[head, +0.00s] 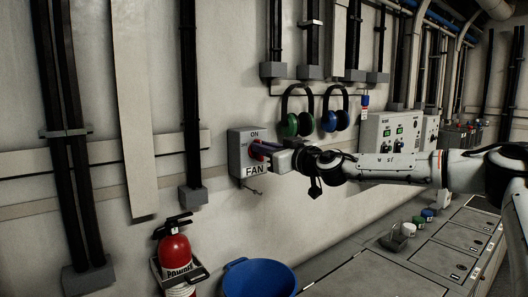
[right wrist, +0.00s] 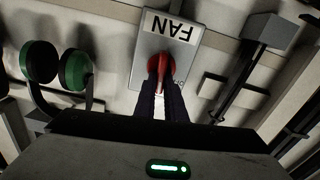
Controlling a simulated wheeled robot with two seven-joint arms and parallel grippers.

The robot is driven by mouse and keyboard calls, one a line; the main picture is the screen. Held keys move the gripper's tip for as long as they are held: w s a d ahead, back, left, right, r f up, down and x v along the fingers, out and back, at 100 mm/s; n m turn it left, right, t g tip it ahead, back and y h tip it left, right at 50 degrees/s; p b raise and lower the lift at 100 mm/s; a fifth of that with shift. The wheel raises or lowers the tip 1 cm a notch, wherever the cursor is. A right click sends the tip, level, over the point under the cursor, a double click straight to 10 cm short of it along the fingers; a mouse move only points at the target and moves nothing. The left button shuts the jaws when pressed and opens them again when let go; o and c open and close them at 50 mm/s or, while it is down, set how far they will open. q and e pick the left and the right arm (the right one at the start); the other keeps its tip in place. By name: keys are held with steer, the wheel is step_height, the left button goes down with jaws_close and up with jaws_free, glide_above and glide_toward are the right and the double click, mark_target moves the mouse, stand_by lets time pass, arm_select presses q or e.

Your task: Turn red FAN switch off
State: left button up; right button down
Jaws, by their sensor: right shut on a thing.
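The grey FAN switch box (head: 240,152) is fixed to the wall in the middle of the head view, with "ON" above and "FAN" below. In the right wrist view the box (right wrist: 146,50) shows upside down. Its red switch handle (right wrist: 166,70) sits between the fingers of my right gripper (right wrist: 160,92), which is shut on it. In the head view my right gripper (head: 266,152) reaches the box from the right and covers most of the handle. The handle's exact angle is hard to tell. My left gripper is not in view.
Green and blue ear defenders (head: 290,124) hang on the wall right of the box. A red fire extinguisher (head: 174,252) and a blue bucket (head: 258,280) stand below. Dark vertical conduits (head: 190,100) run down the wall. A grey cabinet (head: 380,275) lies at the lower right.

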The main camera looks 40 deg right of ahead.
steer(key=n+b, duration=0.2)
steer(key=n, duration=0.3)
steer(key=f+n+b, duration=0.1)
steer(key=n+b, duration=0.1)
steer(key=n, duration=0.4)
steer(key=a+n+b, duration=0.1)
steer(key=n+b, duration=0.1)
steer(key=n, duration=0.3)
steer(key=shift+a+f+n, duration=0.1)
steer(key=shift+f+n, duration=0.1)
steer(key=shift+n, duration=0.1)
stand_by(0.4)
steer(key=c, duration=1.8)
jaws_free()
steer(key=shift+w, duration=0.1)
